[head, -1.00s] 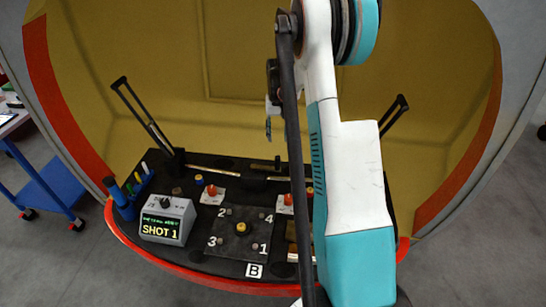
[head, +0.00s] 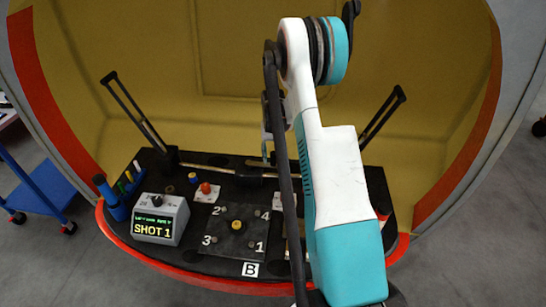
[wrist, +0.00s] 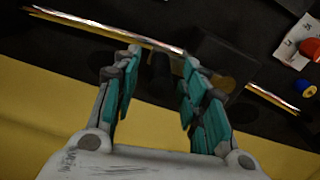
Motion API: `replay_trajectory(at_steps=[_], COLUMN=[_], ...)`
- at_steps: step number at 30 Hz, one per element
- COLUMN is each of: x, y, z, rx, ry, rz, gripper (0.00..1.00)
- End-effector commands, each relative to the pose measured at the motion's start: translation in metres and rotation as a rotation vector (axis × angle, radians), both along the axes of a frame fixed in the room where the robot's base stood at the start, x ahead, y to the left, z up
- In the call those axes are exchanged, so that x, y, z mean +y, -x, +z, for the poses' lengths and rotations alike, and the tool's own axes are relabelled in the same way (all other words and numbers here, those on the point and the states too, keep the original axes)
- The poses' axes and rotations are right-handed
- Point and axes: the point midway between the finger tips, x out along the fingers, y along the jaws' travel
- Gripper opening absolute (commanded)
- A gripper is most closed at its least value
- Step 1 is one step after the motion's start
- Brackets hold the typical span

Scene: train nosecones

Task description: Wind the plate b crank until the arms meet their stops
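Plate B (head: 236,232) is a dark square plate with numbered corners and a brass centre knob, beside a white "B" label. Two black slotted arms, left (head: 130,105) and right (head: 383,115), stand tilted outward behind it. A shiny rod (head: 208,168) runs along the back of the bench; it also shows in the wrist view (wrist: 105,27). My gripper (wrist: 161,58) is open over this rod. A dark block (wrist: 205,55) and a dark stub (wrist: 160,75) lie at and between its fingertips; contact cannot be told. I cannot clearly make out the crank. In the head view, my arm hides most of the gripper.
A grey box reading "SHOT 1" (head: 160,218) stands at front left, near blue holders with coloured sticks (head: 117,200). An orange knob (head: 206,188) sits on a white tag. A yellow curved shell (head: 230,110) with a red rim surrounds the bench. A blue cart (head: 45,195) is outside, left.

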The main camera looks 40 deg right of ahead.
Motion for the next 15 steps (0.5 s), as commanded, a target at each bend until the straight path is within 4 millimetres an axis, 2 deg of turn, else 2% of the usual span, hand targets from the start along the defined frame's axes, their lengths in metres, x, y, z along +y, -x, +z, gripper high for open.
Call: replay_trajectory(at_steps=[8, 13, 15], x=[0.0001, 0.0001, 0.0001], y=[0.0001, 0.0001, 0.0001], z=[-0.0008, -0.0007, -0.0007], rx=[0.000, 0.000, 0.000], ry=[0.000, 0.000, 0.000], rz=[0.000, 0.000, 0.000], gripper=[0.40, 0.01, 0.00])
